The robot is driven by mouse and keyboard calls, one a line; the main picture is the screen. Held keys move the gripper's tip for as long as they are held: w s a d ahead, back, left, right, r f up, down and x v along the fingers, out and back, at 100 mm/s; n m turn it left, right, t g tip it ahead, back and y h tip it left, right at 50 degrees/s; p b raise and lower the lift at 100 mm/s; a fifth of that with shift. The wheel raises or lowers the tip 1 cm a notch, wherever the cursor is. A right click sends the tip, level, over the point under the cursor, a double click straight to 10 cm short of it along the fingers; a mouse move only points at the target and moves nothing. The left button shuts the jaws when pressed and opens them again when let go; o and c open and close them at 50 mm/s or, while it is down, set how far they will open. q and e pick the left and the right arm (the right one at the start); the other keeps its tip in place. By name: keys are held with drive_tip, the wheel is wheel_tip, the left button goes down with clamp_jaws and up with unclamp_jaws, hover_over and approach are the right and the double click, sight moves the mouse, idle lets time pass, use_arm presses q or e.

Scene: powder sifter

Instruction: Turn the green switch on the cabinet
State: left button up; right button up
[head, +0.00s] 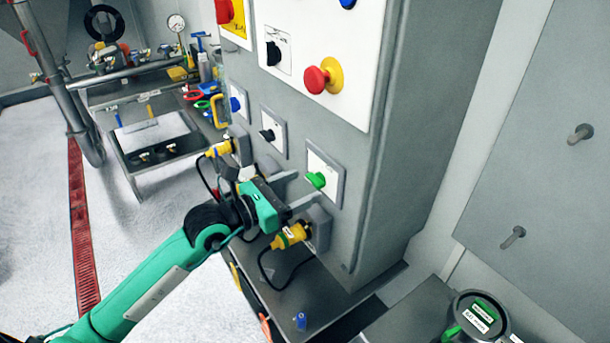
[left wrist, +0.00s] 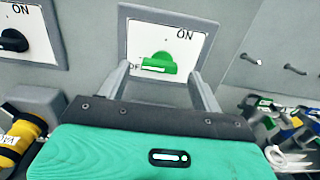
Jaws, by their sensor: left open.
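The green switch (head: 316,180) sits on a white plate (head: 332,168) on the front of the grey cabinet (head: 320,223). In the left wrist view the green switch (left wrist: 160,64) lies ahead of my left gripper (left wrist: 156,75), between its two fingers. The switch's handle lies roughly level, with "ON" printed at the upper right and a partly hidden label at its left end. In the head view my left gripper (head: 301,189) is open, with its fingers pointing at the switch plate. I cannot tell whether the fingers touch the switch. My right gripper is not in view.
A black switch (head: 267,135) and a blue switch (head: 235,104) sit left of the green one. A red emergency button (head: 316,79) is above. Yellow plugs (head: 291,235) with cables stick out below. A bench with tools (head: 150,125) stands behind at the left.

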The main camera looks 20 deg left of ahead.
use_arm(q)
drive_tip(key=shift+x, duration=1)
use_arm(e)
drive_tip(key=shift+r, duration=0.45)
